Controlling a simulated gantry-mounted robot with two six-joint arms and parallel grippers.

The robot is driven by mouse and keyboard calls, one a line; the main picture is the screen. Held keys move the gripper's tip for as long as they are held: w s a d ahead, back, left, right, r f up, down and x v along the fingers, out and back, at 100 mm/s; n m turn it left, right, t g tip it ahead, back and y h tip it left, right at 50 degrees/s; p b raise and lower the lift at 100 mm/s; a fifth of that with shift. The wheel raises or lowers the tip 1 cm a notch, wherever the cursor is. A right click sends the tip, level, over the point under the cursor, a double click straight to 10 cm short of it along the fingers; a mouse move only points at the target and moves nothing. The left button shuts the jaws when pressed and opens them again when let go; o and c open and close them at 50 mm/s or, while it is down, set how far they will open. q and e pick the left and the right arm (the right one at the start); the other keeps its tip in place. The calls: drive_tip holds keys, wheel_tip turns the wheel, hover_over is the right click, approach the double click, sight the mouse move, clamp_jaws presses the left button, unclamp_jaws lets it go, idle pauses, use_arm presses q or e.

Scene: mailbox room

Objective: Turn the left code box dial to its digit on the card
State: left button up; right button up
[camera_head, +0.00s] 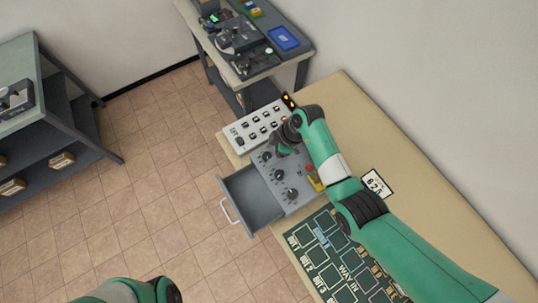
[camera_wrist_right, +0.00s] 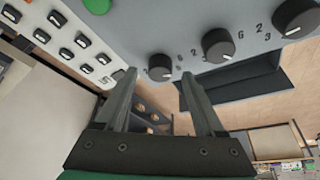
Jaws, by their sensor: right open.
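The grey code box (camera_head: 285,190) has three black dials in a row. The left dial (camera_wrist_right: 160,67) is the one nearest the switch panel; the middle dial (camera_wrist_right: 217,45) and right dial (camera_wrist_right: 295,17) are beside it. My right gripper (camera_wrist_right: 158,75) is open, its fingertips on either side of the left dial; I cannot tell whether they touch it. In the head view the right gripper (camera_head: 283,148) partly covers that end of the box. The white card (camera_head: 377,184) lies on the table and seems to read 625. Only a green part of my left arm shows, at the bottom edge.
The box's drawer (camera_head: 247,192) is open over the table's left edge. A white switch panel (camera_head: 258,126) stands beyond the box. A dark green mat (camera_head: 335,262) lies nearer. A side table (camera_head: 240,55) and shelf stand apart. The right table surface is mostly clear.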

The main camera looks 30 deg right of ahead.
drive_tip(key=shift+w+a+f, duration=0.15)
drive_tip(key=shift+a+f, duration=0.1)
drive_tip(key=shift+f, duration=0.4)
clamp_jaws()
drive_tip(key=shift+r, duration=0.1)
